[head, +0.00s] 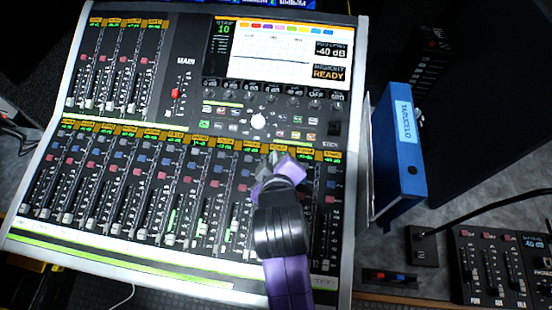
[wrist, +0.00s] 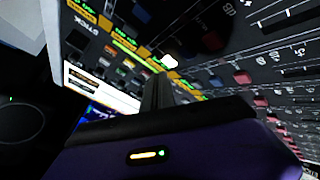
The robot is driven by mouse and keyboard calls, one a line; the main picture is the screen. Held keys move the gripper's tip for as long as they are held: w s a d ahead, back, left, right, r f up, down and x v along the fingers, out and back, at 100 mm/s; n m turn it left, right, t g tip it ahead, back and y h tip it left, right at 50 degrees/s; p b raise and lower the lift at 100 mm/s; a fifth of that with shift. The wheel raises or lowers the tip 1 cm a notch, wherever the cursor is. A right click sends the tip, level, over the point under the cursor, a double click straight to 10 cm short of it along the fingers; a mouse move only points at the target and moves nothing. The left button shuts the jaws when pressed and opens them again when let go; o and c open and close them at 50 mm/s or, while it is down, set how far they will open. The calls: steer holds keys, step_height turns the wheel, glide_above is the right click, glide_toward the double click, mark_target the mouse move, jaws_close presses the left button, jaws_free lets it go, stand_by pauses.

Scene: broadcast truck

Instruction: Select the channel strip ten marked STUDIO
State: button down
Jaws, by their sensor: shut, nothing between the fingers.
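The mixing console (head: 45,190) fills the left and middle of the head view. Its lower row of channel strips has yellow labels (head: 195,141) along the top, with coloured buttons and faders below. The label words are too small to read, so I cannot tell which is marked STUDIO.
A blue binder (head: 398,150) stands upright just right of the console. A small black fader box (head: 500,265) and a cabled black block (head: 422,246) lie at the lower right.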

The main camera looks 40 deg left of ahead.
steer(key=shift+r, duration=0.1)
steer(key=r+p, duration=0.4)
steer(key=p, duration=0.1)
steer(key=shift+s+d+r, duration=0.2)
steer(key=shift+s+r, duration=0.1)
steer(key=shift+r, duration=0.1)
stand_by(0.6)
step_height(320, 180, up, 7)
steer(key=m+t+y, duration=0.2)
steer(key=y, duration=0.1)
steer(key=s+d+m+t, duration=0.3)
steer(key=d+m+t, duration=0.15)
steer(key=d, duration=1.45)
steer(key=s+d+m+h, duration=1)
steer(key=s+d, duration=0.8)
steer(key=d, duration=0.4)
steer(key=shift+s+d+f+m+b, duration=0.25)
steer(key=shift+s+d+m+b, duration=0.1)
steer(key=shift+m, duration=0.3)
